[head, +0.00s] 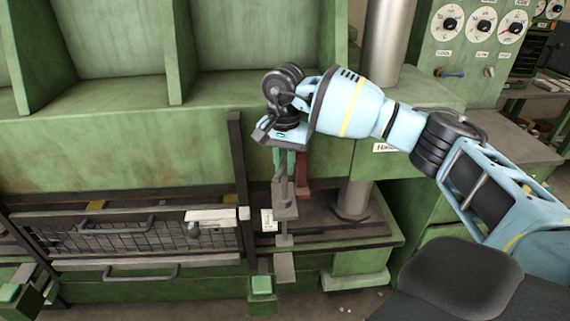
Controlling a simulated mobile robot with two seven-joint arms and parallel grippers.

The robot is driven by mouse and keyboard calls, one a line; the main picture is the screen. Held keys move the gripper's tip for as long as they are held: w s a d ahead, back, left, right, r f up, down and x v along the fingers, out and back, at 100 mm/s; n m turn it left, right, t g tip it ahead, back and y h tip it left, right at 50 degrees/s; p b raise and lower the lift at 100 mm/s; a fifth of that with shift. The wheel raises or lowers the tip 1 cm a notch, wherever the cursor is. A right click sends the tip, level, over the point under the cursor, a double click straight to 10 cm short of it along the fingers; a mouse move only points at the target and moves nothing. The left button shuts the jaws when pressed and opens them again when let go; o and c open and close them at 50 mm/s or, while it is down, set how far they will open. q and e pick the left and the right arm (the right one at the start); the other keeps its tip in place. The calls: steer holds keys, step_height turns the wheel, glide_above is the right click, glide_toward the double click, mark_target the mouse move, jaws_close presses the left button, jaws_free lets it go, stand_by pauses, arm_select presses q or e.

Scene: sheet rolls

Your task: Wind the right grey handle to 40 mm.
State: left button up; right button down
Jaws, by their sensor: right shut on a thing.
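My right gripper (284,185) reaches down from the blue arm on the right, in front of the green press. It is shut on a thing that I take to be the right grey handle. Its fingers and wrist hide most of the handle, and I cannot clearly part grey handle from grey finger. A small white label (267,220) is just left of the grey parts below the fingers. No 40 mm reading is legible here. My left gripper is not in view.
A red bar (303,178) stands close behind the fingers. A wire-mesh guard (150,233) with dark handles is at left. A silver column (354,197) stands at right. A green push-button (261,284) is below. Dials (482,26) are on a panel at upper right.

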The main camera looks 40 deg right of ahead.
steer(key=shift+n, duration=0.6)
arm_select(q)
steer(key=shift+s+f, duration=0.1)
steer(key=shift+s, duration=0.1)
arm_select(e)
steer(key=shift+n, duration=0.9)
steer(key=n, duration=0.3)
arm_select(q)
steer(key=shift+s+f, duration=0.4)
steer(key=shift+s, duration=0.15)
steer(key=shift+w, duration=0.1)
arm_select(e)
steer(key=c, duration=1)
jaws_free()
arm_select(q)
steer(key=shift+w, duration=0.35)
